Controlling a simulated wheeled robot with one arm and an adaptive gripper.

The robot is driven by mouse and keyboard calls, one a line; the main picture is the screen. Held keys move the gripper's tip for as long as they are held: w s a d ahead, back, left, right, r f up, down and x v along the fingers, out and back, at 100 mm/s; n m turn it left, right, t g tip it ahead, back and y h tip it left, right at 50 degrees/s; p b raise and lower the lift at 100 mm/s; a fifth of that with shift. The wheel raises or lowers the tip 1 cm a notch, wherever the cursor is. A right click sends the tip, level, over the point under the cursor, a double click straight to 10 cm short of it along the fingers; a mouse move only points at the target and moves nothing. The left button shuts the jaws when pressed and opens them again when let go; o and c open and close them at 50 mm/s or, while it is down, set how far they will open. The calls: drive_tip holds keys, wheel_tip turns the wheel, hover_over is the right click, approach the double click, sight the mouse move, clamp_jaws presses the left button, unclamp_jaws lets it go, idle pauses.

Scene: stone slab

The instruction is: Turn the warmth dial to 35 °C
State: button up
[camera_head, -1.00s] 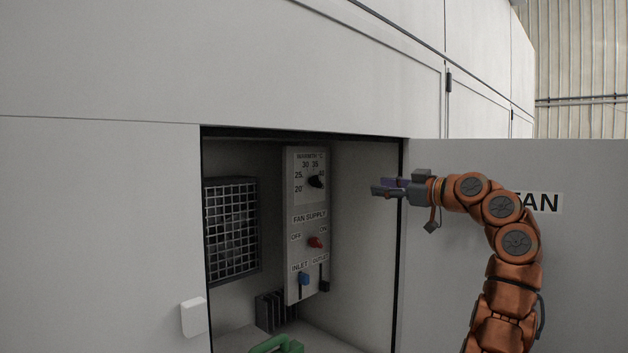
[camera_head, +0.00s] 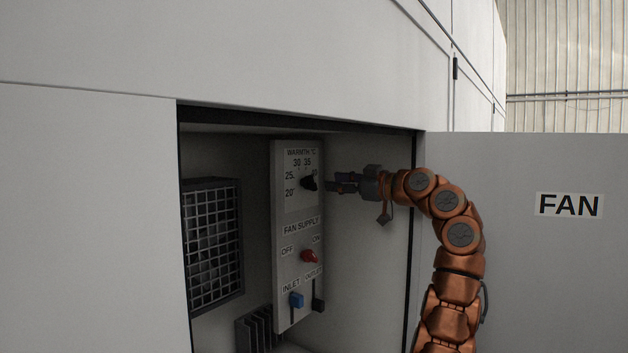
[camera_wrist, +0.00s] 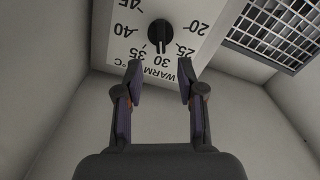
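The warmth dial (camera_head: 309,183) is a black knob on the upper part of a pale control panel (camera_head: 286,217) inside the open cabinet. In the wrist view the dial (camera_wrist: 160,33) appears upside down, with its narrow end toward the 30 mark; the 35 mark is just left of that. My gripper (camera_head: 335,182) is just right of the dial in the head view, level with it. In the wrist view my gripper (camera_wrist: 159,68) has its two fingers apart, nothing between them, and the dial lies beyond the fingertips, centred between them.
Below the dial are a red fan supply switch (camera_head: 309,256), a blue inlet slider (camera_head: 296,300) and a dark outlet slider (camera_head: 318,305). A grilled fan (camera_head: 213,245) is at the left. The cabinet's right edge and open FAN door (camera_head: 520,265) stand close to my arm.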

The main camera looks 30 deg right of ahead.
sight(314, 180)
drive_tip(key=p+x, duration=0.2)
drive_tip(key=x, duration=0.4)
drive_tip(key=shift+w+a, duration=0.2)
drive_tip(key=shift+w, duration=0.05)
clamp_jaws()
